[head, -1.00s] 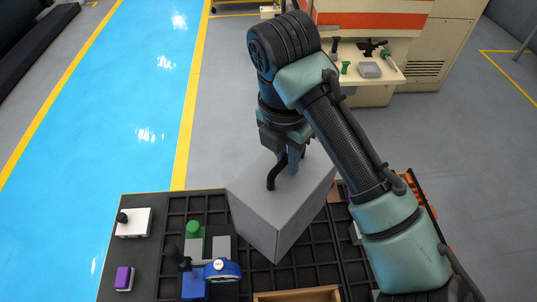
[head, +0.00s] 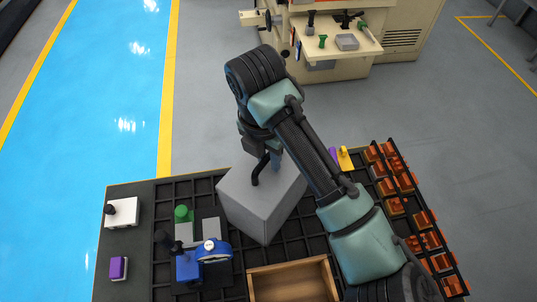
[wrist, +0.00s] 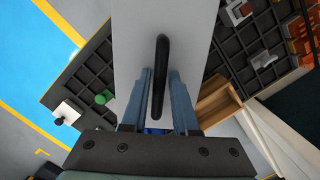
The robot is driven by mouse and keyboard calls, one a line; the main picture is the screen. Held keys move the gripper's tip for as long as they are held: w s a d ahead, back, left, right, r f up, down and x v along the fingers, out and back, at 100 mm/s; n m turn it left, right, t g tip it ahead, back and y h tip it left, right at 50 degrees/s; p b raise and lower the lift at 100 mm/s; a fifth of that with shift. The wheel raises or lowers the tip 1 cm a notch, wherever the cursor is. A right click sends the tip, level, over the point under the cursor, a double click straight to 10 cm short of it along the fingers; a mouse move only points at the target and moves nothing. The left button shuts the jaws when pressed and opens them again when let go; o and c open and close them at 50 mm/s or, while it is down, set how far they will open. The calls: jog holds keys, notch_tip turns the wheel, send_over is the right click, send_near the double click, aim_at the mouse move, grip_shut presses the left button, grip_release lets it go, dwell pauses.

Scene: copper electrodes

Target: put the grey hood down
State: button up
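The grey hood (head: 262,210) is a box with a black loop handle (head: 258,172) on top, in the middle of the head view over the black gridded bench top. My gripper (head: 268,160) is above it, its fingers on either side of the handle. In the wrist view, the blue-grey fingers of my gripper (wrist: 162,75) close around the black handle (wrist: 159,55), with the hood's pale top (wrist: 195,40) below. The hood looks upright. Its lower edge and what lies under it are hidden, so I cannot tell whether it touches the bench.
Left of the hood stand a blue device with a round dial (head: 213,250), a green knob (head: 182,213) and a white box (head: 122,213). A wooden tray (head: 290,268) is in front. A rack of copper-coloured electrodes (head: 405,200) is to the right. A machine (head: 370,55) stands behind.

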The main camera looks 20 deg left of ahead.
jog(key=shift+o, duration=1.2)
notch_tip(320, 180, up, 12)
jog(key=s, duration=0.1)
jog(key=shift+s+a+r, duration=0.15)
jog(key=shift+s, duration=0.1)
